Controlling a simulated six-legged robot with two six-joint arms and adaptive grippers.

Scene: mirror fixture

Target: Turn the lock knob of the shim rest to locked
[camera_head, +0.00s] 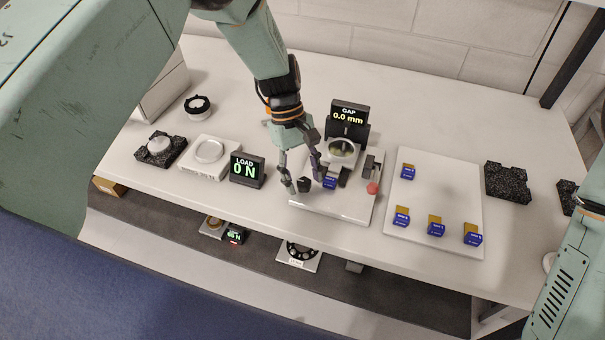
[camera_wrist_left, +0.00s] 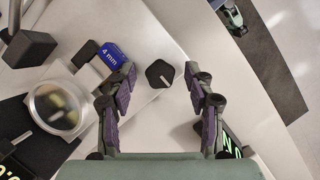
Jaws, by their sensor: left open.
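The dark lock knob (camera_head: 304,185) stands on the white base plate (camera_head: 345,209) of the shim rest, near its front left. In the left wrist view the knob (camera_wrist_left: 160,73) has blunt corners and a short pale line on its top. My left gripper (camera_head: 304,179) is open, pointing down over the knob. In the wrist view its fingers (camera_wrist_left: 158,76) lie on either side of the knob with clear gaps. Whether the tips reach down to the knob's height I cannot tell. A blue shim marked 4 mm (camera_wrist_left: 110,56) sits beside the knob, close to one finger.
A round mirror (camera_head: 343,150) stands behind, under a GAP display (camera_head: 348,115) reading 0.0 mm. A red-ended lever (camera_head: 373,187) is to the right. A LOAD display (camera_head: 247,170) reading 0 N is close left. A white tray (camera_head: 445,178) holds several blue shims.

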